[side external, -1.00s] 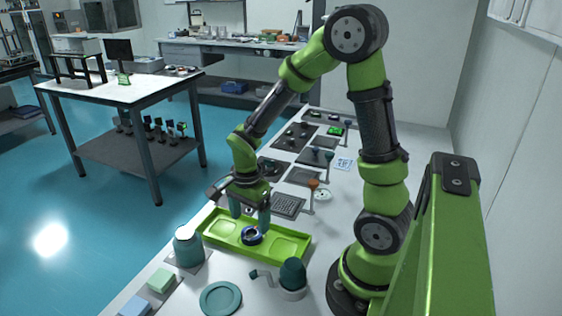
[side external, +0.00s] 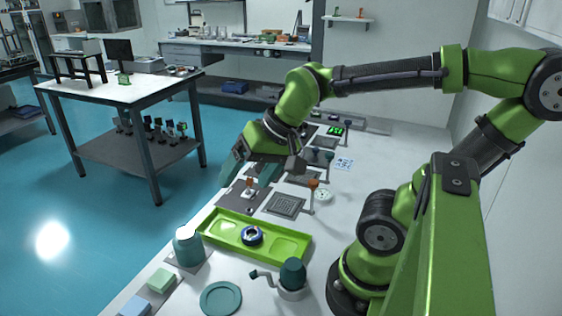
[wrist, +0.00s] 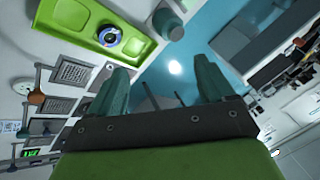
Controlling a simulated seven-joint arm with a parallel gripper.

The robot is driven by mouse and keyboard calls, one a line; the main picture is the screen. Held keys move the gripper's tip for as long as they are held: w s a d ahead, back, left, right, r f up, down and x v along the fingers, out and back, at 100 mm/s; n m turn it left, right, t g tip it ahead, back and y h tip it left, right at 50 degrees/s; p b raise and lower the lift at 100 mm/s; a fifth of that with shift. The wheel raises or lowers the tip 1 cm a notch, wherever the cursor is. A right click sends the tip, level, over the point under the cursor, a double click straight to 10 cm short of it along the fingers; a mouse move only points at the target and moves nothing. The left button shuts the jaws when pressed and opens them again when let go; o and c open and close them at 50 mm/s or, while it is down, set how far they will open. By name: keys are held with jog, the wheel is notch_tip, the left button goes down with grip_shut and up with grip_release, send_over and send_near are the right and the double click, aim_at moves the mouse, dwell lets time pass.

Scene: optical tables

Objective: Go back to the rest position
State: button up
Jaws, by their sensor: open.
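My gripper (side external: 246,178) is raised above the far end of the green tray, over the left edge of the bench, with nothing between its fingers. In the wrist view my gripper (wrist: 165,90) shows two teal fingers wide apart. The green tray (side external: 285,248) lies on the white bench, with a dark blue ring-shaped part (side external: 252,236) in its middle section. The tray (wrist: 88,8) and the blue ring (wrist: 109,37) also show at the top left of the wrist view, apart from the fingers.
Near the tray stand a teal-and-white container (side external: 187,247), a teal dish (side external: 221,298) and a teal device with a crank (side external: 292,278). Plates and orange-knobbed posts (side external: 313,185) line the bench beyond the tray. Open floor (side external: 110,235) lies left of the bench.

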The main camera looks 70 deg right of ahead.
jog(key=n, duration=0.1)
jog(key=s+a+r+n, duration=0.1)
jog(key=n+t, duration=0.1)
jog(key=shift+s+a+r+y, duration=0.15)
jog(key=shift+s+r+y, duration=0.1)
jog(key=shift+y, duration=0.05)
dwell(1.1)
